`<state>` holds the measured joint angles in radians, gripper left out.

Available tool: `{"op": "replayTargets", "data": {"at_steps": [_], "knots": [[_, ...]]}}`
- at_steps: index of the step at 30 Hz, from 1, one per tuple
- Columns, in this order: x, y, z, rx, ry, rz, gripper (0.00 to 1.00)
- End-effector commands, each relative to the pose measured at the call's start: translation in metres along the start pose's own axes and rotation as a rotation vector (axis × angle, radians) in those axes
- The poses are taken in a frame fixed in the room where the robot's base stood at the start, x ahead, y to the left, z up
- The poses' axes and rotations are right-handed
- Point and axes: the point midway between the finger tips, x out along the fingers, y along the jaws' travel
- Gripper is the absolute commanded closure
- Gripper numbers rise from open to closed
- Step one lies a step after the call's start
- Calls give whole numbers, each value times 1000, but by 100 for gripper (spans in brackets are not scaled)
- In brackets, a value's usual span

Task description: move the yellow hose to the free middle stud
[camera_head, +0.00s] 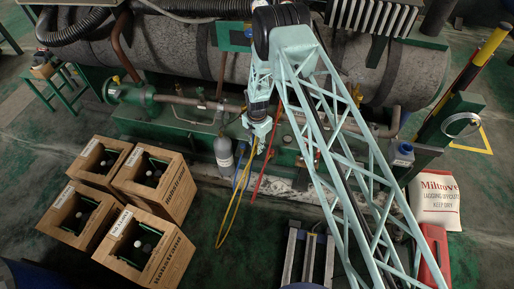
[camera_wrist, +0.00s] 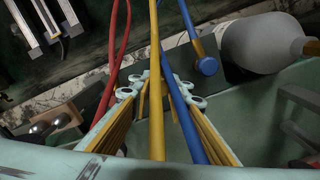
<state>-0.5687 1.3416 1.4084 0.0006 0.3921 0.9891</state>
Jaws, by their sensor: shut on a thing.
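My gripper (camera_head: 258,139) hangs low in front of the green machine base in the head view. In the wrist view, my gripper (camera_wrist: 157,84) has its fingers closed around the yellow hose (camera_wrist: 156,120), which runs between them. In the head view the yellow hose (camera_head: 231,211) hangs in a loop below the gripper towards the floor. A red hose (camera_wrist: 112,62) passes left of the fingers, and a blue hose (camera_wrist: 186,120) runs close on the right. Two round metal knobs (camera_wrist: 50,126) show at the lower left; I cannot tell whether they are studs. The middle stud cannot be made out.
A grey gas cylinder (camera_head: 224,152) stands just left of my gripper and shows large in the wrist view (camera_wrist: 262,45). Several wooden crates (camera_head: 165,255) holding dark bottles stand at left. A white sack (camera_head: 436,199) and a red case (camera_head: 434,250) are at right.

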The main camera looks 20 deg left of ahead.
Motion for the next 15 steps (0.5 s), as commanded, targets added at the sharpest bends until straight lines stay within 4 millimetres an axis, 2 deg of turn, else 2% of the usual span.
{"op": "replayTargets", "data": {"at_steps": [15], "knots": [[5, 0, 0, 0, 0, 0, 94]]}}
